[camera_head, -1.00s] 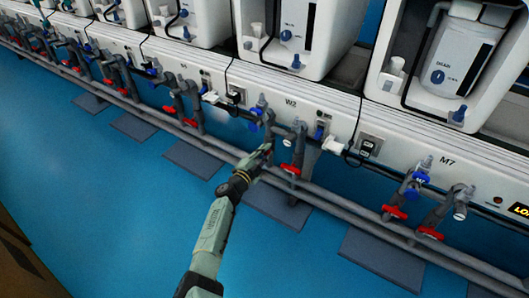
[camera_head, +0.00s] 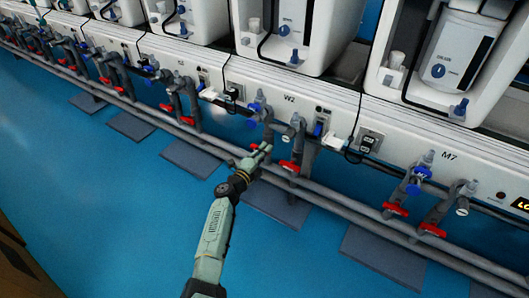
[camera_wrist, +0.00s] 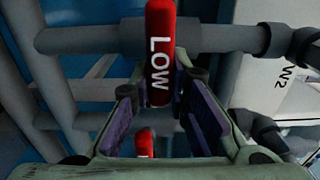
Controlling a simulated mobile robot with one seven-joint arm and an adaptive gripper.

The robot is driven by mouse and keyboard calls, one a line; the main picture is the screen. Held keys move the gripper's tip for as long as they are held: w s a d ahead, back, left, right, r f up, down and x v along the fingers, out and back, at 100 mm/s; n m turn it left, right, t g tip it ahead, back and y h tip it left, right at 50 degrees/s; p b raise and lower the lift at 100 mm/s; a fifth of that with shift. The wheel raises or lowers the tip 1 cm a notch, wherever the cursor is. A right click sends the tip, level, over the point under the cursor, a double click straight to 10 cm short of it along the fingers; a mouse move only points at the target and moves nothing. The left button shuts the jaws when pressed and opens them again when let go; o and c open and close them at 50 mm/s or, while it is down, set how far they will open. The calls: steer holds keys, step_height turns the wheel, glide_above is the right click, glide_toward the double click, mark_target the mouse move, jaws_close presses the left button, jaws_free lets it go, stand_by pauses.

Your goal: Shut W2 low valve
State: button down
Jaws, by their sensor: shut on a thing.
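The W2 low valve's red handle, marked LOW (camera_wrist: 160,55), stands upright between my fingers in the wrist view. In the head view a small part of the red handle (camera_head: 254,148) shows at my fingertips; the rest is hidden. My gripper (camera_head: 263,151) reaches the front of the W2 pipes from below, and it also shows in the wrist view (camera_wrist: 160,85) with its purple pads on both sides of the handle. My gripper is shut on this handle. The W2 label (camera_head: 289,98) is on the white panel above.
A second red handle (camera_head: 289,166) is close to the right of my gripper. A blue W2 handle (camera_head: 255,107) is above it. Grey horizontal pipes (camera_head: 340,205) run along the front. The blue floor (camera_head: 100,220) at left is clear.

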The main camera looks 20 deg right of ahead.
stand_by(0.3)
steer(key=c, duration=1.5)
jaws_free()
step_height(320, 180, up, 10)
